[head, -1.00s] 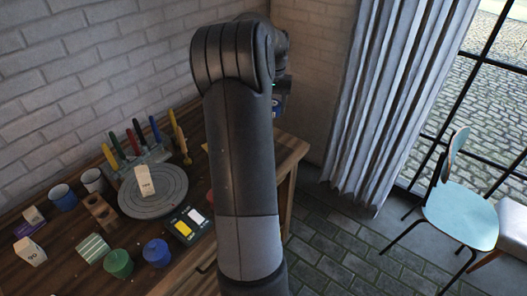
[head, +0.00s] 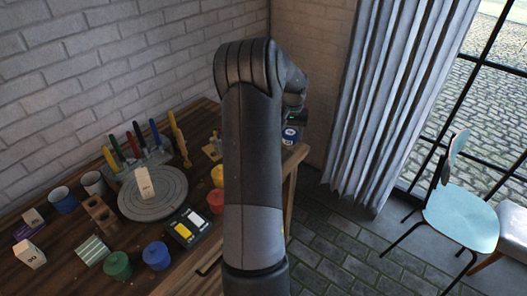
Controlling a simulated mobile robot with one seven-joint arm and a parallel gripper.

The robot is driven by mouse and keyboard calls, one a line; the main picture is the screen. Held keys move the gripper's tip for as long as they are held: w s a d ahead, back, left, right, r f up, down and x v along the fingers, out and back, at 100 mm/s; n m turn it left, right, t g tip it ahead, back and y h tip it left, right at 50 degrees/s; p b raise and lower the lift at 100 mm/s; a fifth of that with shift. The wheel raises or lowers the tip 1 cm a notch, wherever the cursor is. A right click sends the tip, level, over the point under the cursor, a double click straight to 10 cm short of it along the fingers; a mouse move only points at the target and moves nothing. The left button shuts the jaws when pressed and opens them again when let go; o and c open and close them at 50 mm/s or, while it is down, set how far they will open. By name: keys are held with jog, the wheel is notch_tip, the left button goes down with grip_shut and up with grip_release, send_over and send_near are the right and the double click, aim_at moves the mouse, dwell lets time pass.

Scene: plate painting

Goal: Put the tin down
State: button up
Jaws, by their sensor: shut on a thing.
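A small blue tin (head: 290,135) with a white label shows just right of my arm, at the far right corner of the wooden table (head: 298,158). My gripper (head: 293,122) is at the top of the tin and shut on it, with its fingers mostly hidden. The tin is low, near the tabletop level; I cannot tell whether it touches the wood.
A grey turntable (head: 165,203) holds a white block (head: 145,183). Brushes stand in a rack (head: 133,172) behind it. A paint palette (head: 188,228), a red pot (head: 216,201), a blue pot (head: 156,256) and a green pot (head: 117,266) stand nearer. A curtain (head: 385,110) hangs right of the table.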

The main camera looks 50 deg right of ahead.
jog(key=w+f, duration=0.2)
jog(key=w, duration=0.1)
jog(key=w+a+f, duration=0.1)
jog(key=w+f, duration=0.1)
jog(key=w, duration=0.2)
jog(key=w+f, duration=0.2)
jog(key=w, duration=0.1)
jog(key=shift+w+a+f, duration=0.2)
jog(key=shift+w+a, duration=0.05)
jog(key=shift+a, duration=0.15)
jog(key=shift+f, duration=2)
jog(key=o, duration=1)
jog(key=shift+f, duration=0.15)
jog(key=shift+o, duration=0.2)
notch_tip(320, 180, up, 12)
jog(key=shift+r, duration=0.2)
